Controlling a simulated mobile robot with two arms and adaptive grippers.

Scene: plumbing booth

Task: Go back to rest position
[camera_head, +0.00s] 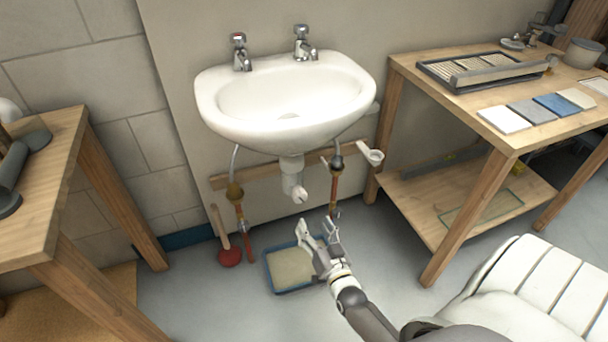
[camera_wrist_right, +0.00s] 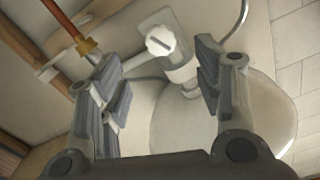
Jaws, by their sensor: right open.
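My right gripper (camera_head: 318,232) is below the sink, in front of the copper pipes, with its fingers apart and nothing between them. In the right wrist view the two dark fingers of the right gripper (camera_wrist_right: 163,100) stand wide apart. The white sink (camera_head: 285,105) hangs on the wall, and its white drain trap (camera_head: 293,182) ends in a cap. The white cap (camera_wrist_right: 160,40) shows beyond the fingers in the right wrist view, apart from them. My left gripper is not in view.
A blue-rimmed tray (camera_head: 270,284) lies on the floor under my right gripper. A red plunger (camera_head: 229,257) stands left of it. A wooden workbench (camera_head: 440,98) with tiles stands at the right, another wooden table (camera_head: 62,180) at the left. Floor between them is partly free.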

